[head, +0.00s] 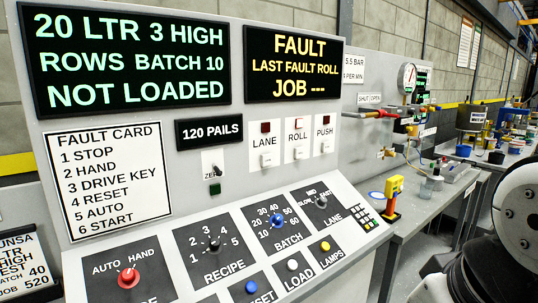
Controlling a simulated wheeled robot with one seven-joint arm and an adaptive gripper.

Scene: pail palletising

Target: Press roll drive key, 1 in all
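The roll drive key (299,153) is a small white key on the upright panel, under the ROLL label and a red lamp (299,124). The ROLL lamp looks brighter than those over LANE and PUSH. The lane key (266,160) sits to its left and the push key (326,147) to its right. Nothing touches the roll key. The fault display (293,64) reads FAULT, LAST FAULT ROLL, JOB ---. The fault card (105,180) lists DRIVE KEY third. My gripper is not in view; only part of my arm shows at the right edge.
The sloped desk holds a red AUTO/HAND knob (129,277), a recipe knob (214,245), a batch knob (277,220), a lane knob (321,201) and several buttons. A bench (420,200) with a yellow tool (393,190) and fittings stands to the right.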

